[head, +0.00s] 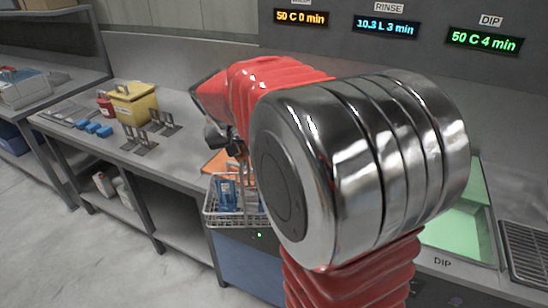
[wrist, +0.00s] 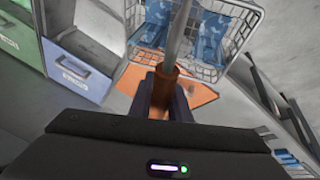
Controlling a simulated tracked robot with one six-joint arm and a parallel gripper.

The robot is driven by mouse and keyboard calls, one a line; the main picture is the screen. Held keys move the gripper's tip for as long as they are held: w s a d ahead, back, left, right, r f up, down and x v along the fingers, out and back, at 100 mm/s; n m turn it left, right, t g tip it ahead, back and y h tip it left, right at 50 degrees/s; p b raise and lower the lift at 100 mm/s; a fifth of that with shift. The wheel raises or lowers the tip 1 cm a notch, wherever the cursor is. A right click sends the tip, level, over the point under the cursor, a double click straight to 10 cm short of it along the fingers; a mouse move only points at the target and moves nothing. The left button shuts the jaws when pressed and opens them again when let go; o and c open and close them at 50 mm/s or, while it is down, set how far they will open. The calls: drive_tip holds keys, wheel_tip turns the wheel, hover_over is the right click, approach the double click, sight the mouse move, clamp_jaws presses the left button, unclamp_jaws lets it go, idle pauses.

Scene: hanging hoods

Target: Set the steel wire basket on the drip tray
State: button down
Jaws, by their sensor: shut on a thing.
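The steel wire basket (head: 212,214) hangs below my gripper (head: 226,140) near the counter's front edge in the head view, with blue pieces inside. In the wrist view the basket (wrist: 196,73) is at the top, with its blue contents showing. My gripper (wrist: 165,98) is shut on the basket's upright handle, at a copper-brown grip. The ribbed metal drip tray (head: 526,252) appears at the far right of the head view, beside the green-lit dip tank (head: 462,226). My arm hides much of the basket and the counter between them.
An orange sheet (head: 217,163) lies near the basket. Black racks (head: 150,130), a yellow box (head: 134,103) and blue pieces (head: 97,129) stand to the left on the counter. Lit panels (head: 388,27) hang above. Labelled bins (wrist: 77,72) show in the wrist view's left.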

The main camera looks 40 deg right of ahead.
drive_tip(key=w+a+n, duration=0.1)
drive_tip(key=w+a, duration=0.5)
drive_tip(key=a, duration=0.4)
drive_tip(key=w+a+n+t, duration=0.1)
drive_tip(key=w+a, duration=0.5)
drive_tip(key=a, duration=0.3)
drive_tip(key=shift+w+a+r+n+y, duration=0.2)
drive_tip(key=shift+w+a+n+y, duration=0.1)
drive_tip(key=shift+w+a+n, duration=0.1)
